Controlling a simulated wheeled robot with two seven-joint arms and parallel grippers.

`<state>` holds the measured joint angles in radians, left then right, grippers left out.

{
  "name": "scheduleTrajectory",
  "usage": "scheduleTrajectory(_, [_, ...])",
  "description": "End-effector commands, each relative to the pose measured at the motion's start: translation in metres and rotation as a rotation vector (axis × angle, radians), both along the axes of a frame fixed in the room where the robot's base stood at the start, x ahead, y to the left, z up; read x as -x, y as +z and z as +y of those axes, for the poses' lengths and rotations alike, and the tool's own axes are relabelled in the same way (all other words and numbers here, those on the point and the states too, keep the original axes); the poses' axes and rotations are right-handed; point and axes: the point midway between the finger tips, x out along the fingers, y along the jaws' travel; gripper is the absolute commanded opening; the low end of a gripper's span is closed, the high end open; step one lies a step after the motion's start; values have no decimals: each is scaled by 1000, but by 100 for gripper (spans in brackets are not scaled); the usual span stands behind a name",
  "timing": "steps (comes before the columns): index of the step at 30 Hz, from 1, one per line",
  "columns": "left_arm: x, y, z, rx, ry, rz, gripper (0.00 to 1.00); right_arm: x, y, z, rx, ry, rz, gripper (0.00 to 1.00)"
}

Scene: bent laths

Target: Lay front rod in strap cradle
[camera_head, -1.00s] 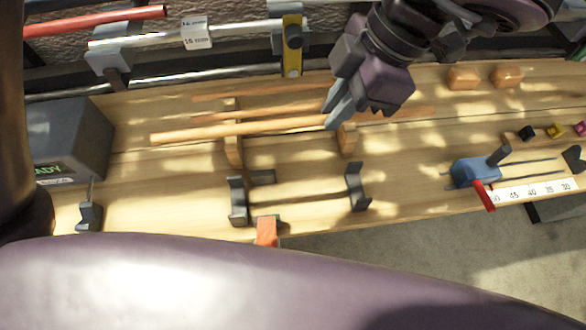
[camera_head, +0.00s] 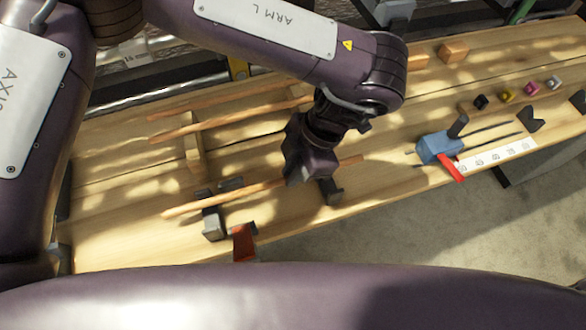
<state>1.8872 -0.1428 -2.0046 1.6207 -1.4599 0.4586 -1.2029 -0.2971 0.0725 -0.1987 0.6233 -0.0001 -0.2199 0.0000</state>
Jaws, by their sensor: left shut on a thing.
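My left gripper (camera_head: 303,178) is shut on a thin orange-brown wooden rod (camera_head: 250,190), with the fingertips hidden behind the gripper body. The rod runs slantwise along the strap cradle, its left end past the dark left bracket (camera_head: 213,222). Its right end shows beyond the gripper, above the dark right bracket (camera_head: 331,190). I cannot tell whether the rod touches the bracket floors or is just above them. Two similar rods, a rear rod (camera_head: 200,104) and a nearer rod (camera_head: 215,122), lie behind on a wooden rest (camera_head: 193,148). My right gripper is not in view.
A red clamp-like part (camera_head: 243,243) sits at the bench front by the left bracket. A blue block with a red lever (camera_head: 437,147) stands right, near a white scale (camera_head: 495,154). Orange blocks (camera_head: 453,51) and small coloured cubes (camera_head: 507,95) lie farther back. Bare wood lies between.

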Motion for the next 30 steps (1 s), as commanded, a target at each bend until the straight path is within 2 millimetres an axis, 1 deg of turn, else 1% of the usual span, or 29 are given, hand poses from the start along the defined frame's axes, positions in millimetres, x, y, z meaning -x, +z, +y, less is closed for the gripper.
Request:
scheduleTrajectory(1, [1, -5, 0, 0, 1, 3, 0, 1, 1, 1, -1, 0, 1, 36])
scheduleTrajectory(3, [0, -8, 0, 1, 1, -1, 0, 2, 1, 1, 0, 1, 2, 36])
scheduleTrajectory(10, [0, -8, 0, 1, 1, -2, 0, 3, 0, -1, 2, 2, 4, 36])
scheduleTrajectory(22, [0, -21, 0, 0, 1, 0, 0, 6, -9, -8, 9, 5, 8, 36])
scheduleTrajectory(25, [0, -20, 0, 0, 1, 0, 0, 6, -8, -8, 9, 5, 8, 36])
scheduleTrajectory(26, [0, -20, 0, 0, 1, 0, 14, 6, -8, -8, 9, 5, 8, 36])
scheduleTrajectory(30, [0, -20, 0, 0, 1, 0, 33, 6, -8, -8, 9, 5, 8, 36])
